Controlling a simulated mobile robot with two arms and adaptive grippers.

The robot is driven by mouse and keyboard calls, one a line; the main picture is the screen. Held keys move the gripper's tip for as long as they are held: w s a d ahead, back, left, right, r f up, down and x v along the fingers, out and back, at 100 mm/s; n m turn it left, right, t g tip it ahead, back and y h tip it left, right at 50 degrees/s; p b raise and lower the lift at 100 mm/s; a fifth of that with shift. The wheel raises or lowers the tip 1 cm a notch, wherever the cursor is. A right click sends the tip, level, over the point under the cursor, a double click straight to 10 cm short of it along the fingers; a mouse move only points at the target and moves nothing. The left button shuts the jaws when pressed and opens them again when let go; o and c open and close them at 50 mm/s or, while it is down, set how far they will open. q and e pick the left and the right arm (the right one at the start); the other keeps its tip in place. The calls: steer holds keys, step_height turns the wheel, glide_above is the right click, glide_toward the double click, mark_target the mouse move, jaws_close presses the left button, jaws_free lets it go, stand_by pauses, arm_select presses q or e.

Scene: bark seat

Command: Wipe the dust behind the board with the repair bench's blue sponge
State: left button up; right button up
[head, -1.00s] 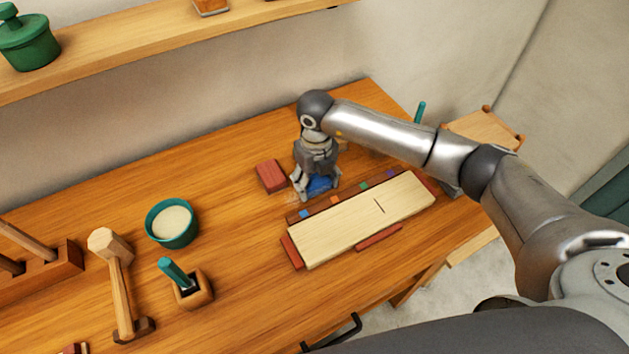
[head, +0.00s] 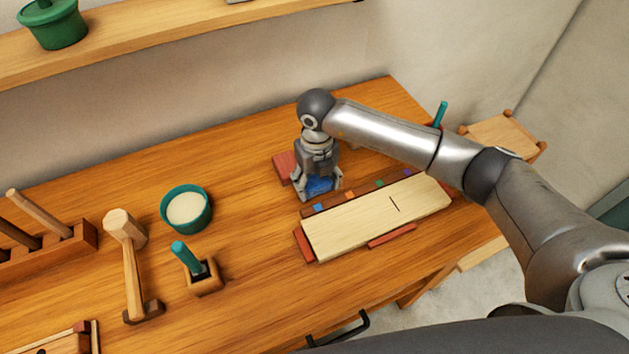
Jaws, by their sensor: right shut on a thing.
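My right gripper (head: 318,191) is shut on the blue sponge (head: 321,184), just behind the left part of the board. It points down, and the sponge is low at the bench top; I cannot tell whether it touches. The pale board (head: 378,217) lies on the bench with a dark crack line in it and reddish blocks along its edges. A dark strip with small coloured squares runs along its back edge. I cannot make out dust behind the board; my arm covers part of that area. My left gripper is not in view.
A red block (head: 284,166) lies just left of my right gripper. A teal bowl (head: 187,209), a wooden mallet (head: 127,260) and a small holder with a teal handle (head: 201,276) stand to the left. The wooden bench (head: 245,250) is clear between them and the board.

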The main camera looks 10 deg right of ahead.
steer(key=shift+w+d, duration=0.2)
steer(key=shift+d, duration=0.9)
steer(key=shift+w+d, duration=0.2)
steer(key=shift+d, duration=0.85)
steer(key=shift+a, duration=0.1)
steer(key=shift+s+a+r+b, duration=0.15)
steer(key=shift+s+a, duration=0.1)
steer(key=shift+a, duration=1)
steer(key=shift+s+a+f+b, duration=0.1)
steer(key=shift+s+a+b, duration=0.1)
steer(key=shift+a, duration=1)
steer(key=shift+r, duration=0.15)
steer(key=shift+r+p, duration=1.75)
steer(key=shift+r, duration=1.25)
steer(key=shift+f, duration=0.1)
